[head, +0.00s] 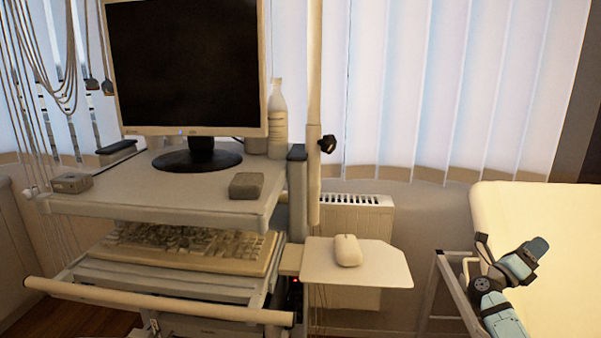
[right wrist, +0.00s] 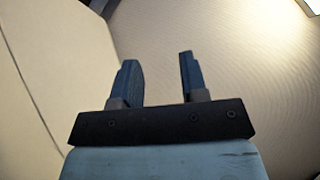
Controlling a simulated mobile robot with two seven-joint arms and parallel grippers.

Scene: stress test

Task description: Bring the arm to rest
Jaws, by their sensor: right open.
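My right arm (head: 497,312) comes in at the lower right of the head view, in front of a cream padded surface. My right gripper (head: 532,252) is at its upper end, a small blue-grey shape. In the right wrist view my right gripper (right wrist: 160,82) shows two separate blue fingers with an empty gap between them. It is open and holds nothing. My left gripper is not in either view.
A cart holds a monitor (head: 187,65), a small grey box (head: 246,186), a bottle (head: 278,112) and a keyboard (head: 180,250). A mouse (head: 347,250) lies on a side shelf (head: 380,266). A cream bed or couch (head: 570,225) stands close beside my right arm.

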